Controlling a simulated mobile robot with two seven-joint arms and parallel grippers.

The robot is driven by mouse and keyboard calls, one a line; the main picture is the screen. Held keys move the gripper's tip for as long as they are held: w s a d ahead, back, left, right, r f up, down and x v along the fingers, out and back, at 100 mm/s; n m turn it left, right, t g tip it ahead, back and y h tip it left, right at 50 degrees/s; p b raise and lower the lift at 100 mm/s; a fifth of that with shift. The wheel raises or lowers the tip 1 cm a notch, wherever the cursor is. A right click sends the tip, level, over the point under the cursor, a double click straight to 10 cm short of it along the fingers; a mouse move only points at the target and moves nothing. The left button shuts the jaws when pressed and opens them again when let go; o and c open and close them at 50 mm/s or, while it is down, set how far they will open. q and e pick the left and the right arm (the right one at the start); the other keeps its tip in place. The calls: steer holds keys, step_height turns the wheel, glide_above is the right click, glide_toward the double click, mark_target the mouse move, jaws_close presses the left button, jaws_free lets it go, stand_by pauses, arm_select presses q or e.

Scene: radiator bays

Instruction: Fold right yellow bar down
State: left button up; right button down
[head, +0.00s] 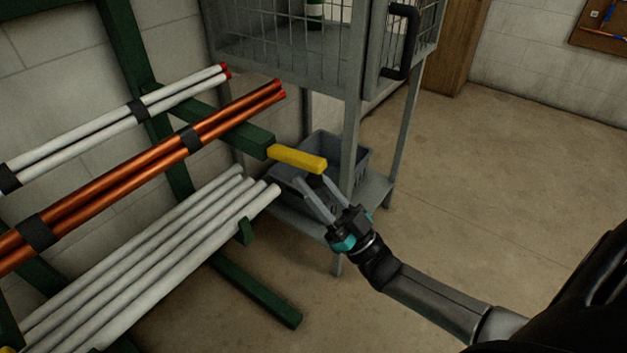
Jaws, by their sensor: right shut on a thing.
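The yellow bar (297,159) sits at the end of a green rack arm (240,135) and sticks out roughly in line with it, towards the right. My right gripper (309,180) comes up from the lower right and its fingers meet the yellow bar from below, near its free end. It is shut on the bar; the fingertips are partly hidden at the bar's underside. My left gripper is not in view.
Copper pipes (150,152) rest on the same green arm. White pipes (150,255) lie below, and thinner white ones (110,127) behind. A grey wire cage stand (352,140) with a grey bin (345,160) is close behind the gripper. The floor to the right is clear.

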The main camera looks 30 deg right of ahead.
steer(key=shift+a, duration=0.1)
steer(key=c, duration=0.6)
jaws_free()
steer(key=shift+o, duration=0.2)
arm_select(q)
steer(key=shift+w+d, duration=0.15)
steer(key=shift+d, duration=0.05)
arm_select(e)
steer(key=v, duration=1.5)
